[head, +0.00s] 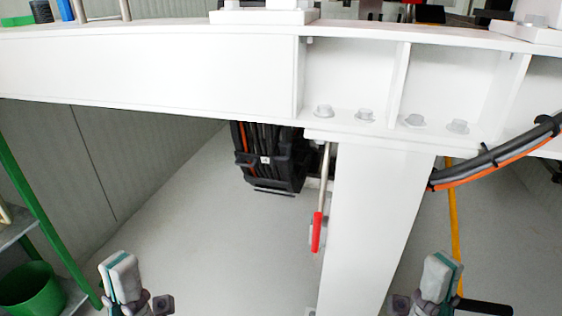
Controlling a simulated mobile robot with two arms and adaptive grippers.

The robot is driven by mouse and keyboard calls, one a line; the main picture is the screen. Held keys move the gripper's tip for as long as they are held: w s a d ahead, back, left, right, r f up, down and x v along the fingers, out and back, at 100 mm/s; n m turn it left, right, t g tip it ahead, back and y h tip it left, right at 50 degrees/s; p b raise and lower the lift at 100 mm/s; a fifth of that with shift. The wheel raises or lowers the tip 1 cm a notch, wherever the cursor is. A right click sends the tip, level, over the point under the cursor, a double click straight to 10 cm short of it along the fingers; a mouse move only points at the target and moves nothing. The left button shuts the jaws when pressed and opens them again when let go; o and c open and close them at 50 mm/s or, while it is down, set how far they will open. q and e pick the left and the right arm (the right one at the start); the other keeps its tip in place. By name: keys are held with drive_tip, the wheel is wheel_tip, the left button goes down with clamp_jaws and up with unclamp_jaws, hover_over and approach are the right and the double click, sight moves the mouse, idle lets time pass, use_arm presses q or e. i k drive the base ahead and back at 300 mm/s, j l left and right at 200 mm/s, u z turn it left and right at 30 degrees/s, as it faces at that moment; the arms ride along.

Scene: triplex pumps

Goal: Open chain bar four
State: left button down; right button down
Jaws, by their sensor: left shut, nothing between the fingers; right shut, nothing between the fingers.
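A black cable chain (268,158) with several hoses inside, one of them orange, hangs below the white beam at the middle of the view. Its crossbars are dark and small here, with a small white mark on one, and I cannot tell which is bar four or whether any is open. The beam hides the chain's top. My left gripper (120,270) is shut and empty at the lower left, well apart from the chain. My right gripper (440,272) is shut and empty at the lower right, beyond the white column and apart from the chain.
A white beam (150,68) crosses the upper view, with a white column (375,225) below it. A red-handled lever (317,232) hangs left of the column. Grey and orange hoses (495,160) run at right. A green bucket (30,288) stands lower left. Floor between is clear.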

sight(240, 156)
drive_tip(key=i+j+u, duration=0.1)
drive_tip(key=u, duration=0.3)
drive_tip(key=i+j+u, duration=0.1)
drive_tip(key=u, duration=0.25)
drive_tip(key=i+u, duration=0.2)
drive_tip(key=u, duration=0.2)
